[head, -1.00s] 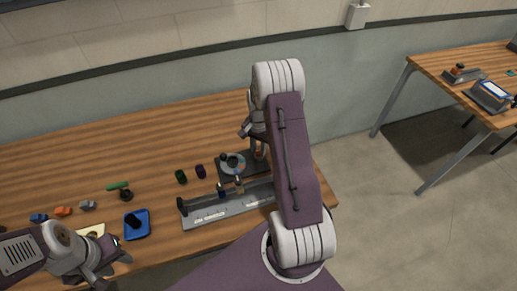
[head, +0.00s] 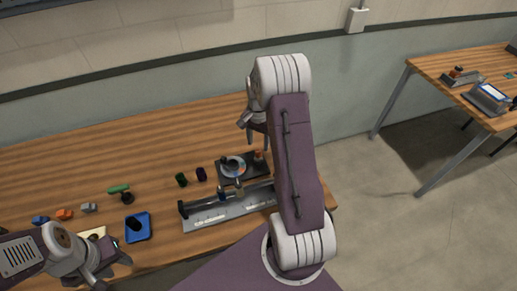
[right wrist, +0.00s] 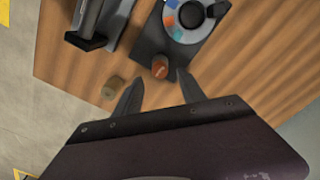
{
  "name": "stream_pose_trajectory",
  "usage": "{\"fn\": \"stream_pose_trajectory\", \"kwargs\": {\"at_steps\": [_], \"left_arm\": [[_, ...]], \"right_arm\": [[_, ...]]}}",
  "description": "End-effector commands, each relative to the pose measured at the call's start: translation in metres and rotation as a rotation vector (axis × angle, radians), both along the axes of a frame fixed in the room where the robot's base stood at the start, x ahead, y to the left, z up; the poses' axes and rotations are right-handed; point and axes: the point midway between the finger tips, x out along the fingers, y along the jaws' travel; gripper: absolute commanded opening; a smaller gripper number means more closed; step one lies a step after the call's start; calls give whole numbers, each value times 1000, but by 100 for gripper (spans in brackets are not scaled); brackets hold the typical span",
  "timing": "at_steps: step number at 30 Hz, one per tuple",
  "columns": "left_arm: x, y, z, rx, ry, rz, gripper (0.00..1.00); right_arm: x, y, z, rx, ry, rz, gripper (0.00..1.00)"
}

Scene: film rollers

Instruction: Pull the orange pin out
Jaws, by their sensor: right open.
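The orange pin (head: 259,155) is a short orange-red cylinder standing at the right end of a dark base plate, beside a round dial (head: 232,167) with coloured patches. In the right wrist view the pin (right wrist: 160,67) shows upright between and just beyond the fingertips. My right gripper (right wrist: 160,76) is open and empty, apparently above the pin and not touching it. In the head view it is partly hidden behind my right arm. My left gripper (head: 115,270) is open and empty near the table's front left edge.
A long grey rail fixture (head: 228,208) lies in front of the dial. A tan cylinder (right wrist: 114,88) stands near the right gripper. The table's back is clear.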

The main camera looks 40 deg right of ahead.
Motion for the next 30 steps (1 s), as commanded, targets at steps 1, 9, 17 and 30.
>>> {"fn": "stream_pose_trajectory", "kwargs": {"at_steps": [1, 9, 17, 30], "left_arm": [[0, 0, -1, 0, 0, 0, 36], [0, 0, -1, 0, 0, 0, 36], [0, 0, -1, 0, 0, 0, 36], [0, 0, -1, 0, 0, 0, 36]], "right_arm": [[1, -1, 11, -2, -5, 0, 48], [0, 0, 42, -1, 0, 0, 48], [0, 0, 42, 0, 0, 0, 48], [16, 55, 79, -23, -60, 141, 48]]}}
